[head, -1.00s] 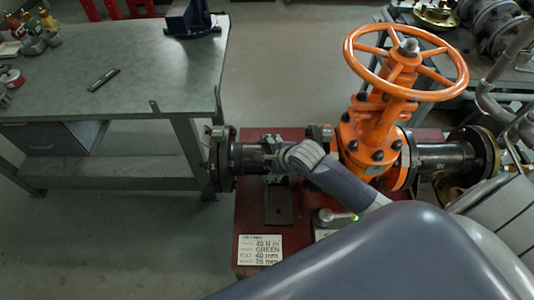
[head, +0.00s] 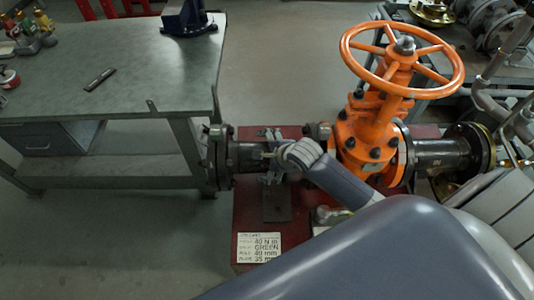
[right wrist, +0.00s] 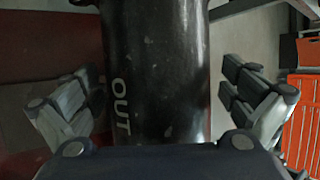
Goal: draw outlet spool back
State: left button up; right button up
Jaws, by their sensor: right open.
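The outlet spool (head: 245,157), a black pipe with a round bolted flange (head: 217,158) at its left end, lies level left of the orange valve (head: 372,135). My right gripper (head: 271,156) is at the spool's middle. In the right wrist view the spool (right wrist: 157,75), marked OUT, runs between the spread fingers of my open right gripper (right wrist: 160,105), with space on both sides. The spool's valve end is partly hidden by my right wrist, so I cannot tell whether a gap exists there. My left gripper is not in view.
A black spool (head: 440,154) with a flange stands on the valve's right. A dark red stand (head: 245,215) with a white label plate (head: 259,247) is below. A grey workbench (head: 120,70) is close left of the outlet flange. Pipes (head: 495,95) crowd the right.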

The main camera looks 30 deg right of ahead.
jog(key=v, duration=1.2)
jog(key=shift+f, duration=0.1)
